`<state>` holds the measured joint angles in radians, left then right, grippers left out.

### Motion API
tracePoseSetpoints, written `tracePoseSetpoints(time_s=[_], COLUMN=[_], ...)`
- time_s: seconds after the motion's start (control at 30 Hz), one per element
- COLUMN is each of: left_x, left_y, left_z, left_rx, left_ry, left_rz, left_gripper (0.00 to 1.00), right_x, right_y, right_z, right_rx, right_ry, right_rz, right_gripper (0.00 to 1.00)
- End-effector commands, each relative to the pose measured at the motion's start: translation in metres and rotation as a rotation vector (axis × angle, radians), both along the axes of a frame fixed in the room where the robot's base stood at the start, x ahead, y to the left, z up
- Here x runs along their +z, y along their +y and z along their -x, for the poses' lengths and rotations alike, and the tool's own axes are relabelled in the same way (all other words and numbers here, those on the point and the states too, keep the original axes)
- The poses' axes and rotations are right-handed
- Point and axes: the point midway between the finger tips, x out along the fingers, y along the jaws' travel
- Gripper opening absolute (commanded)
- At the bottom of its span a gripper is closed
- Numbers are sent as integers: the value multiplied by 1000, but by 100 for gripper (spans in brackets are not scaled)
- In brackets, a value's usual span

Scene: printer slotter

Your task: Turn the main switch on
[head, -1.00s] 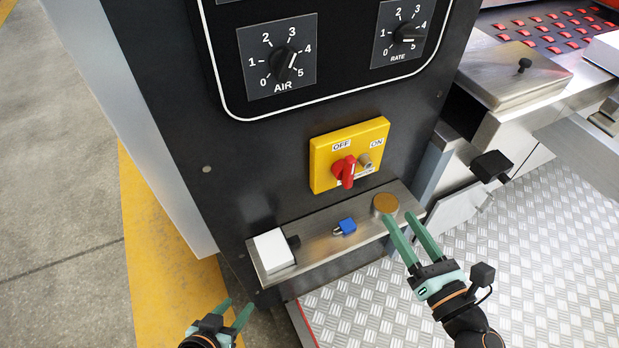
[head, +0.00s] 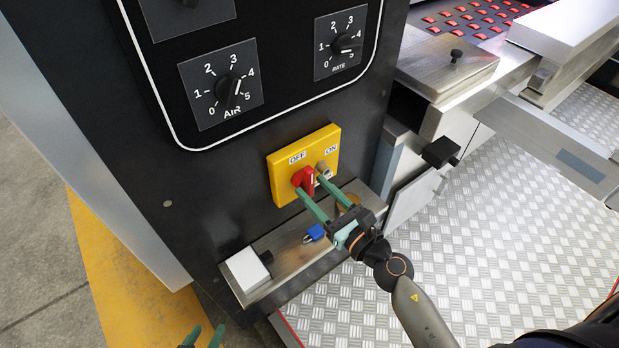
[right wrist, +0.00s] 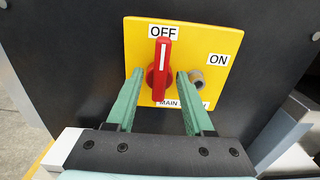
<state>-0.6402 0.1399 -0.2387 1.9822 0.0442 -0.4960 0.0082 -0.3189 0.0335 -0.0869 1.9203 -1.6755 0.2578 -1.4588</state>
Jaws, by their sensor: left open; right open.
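The main switch is a red rotary knob (head: 304,178) on a yellow plate (head: 277,187) on the dark machine panel. In the right wrist view the red knob (right wrist: 160,66) points up at OFF, and the ON label sits to its right on the yellow plate (right wrist: 212,42). My right gripper (head: 316,187) is open in front of the plate. In the right wrist view its fingers (right wrist: 158,87) stand on either side of the knob's lower part; contact cannot be told. My left gripper (head: 204,336) is open and empty at the bottom edge of the head view.
Below the plate, a metal ledge (head: 287,255) bears a white block (head: 246,268), a blue padlock (head: 313,233) and a brown disc (head: 347,200), partly hidden by my right gripper. AIR (head: 229,86) and RATE (head: 345,43) dials are above. A silver knob (right wrist: 196,79) is right of the switch.

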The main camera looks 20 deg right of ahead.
Motion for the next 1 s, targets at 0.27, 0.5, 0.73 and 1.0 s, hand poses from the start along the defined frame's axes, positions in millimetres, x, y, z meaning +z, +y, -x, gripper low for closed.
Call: tracePoseSetpoints(time_s=[0.27, 0.5, 0.73, 1.0], left_x=[4, 2, 2, 2], left_y=[2, 4, 4, 4], left_z=[-1, 0, 0, 0], left_rx=[4, 7, 8, 8], left_ry=[-6, -5, -3, -1], left_rz=[0, -4, -4, -4], left_gripper=[50, 50, 50, 50], right_x=[0, 0, 0, 0], right_y=[7, 8, 8, 8], right_z=[-21, -22, -22, -22], right_rx=[-1, -1, -1, -1], right_ry=[0, 0, 0, 0], right_rz=[-1, -1, -1, -1], right_gripper=[52, 52, 32, 2])
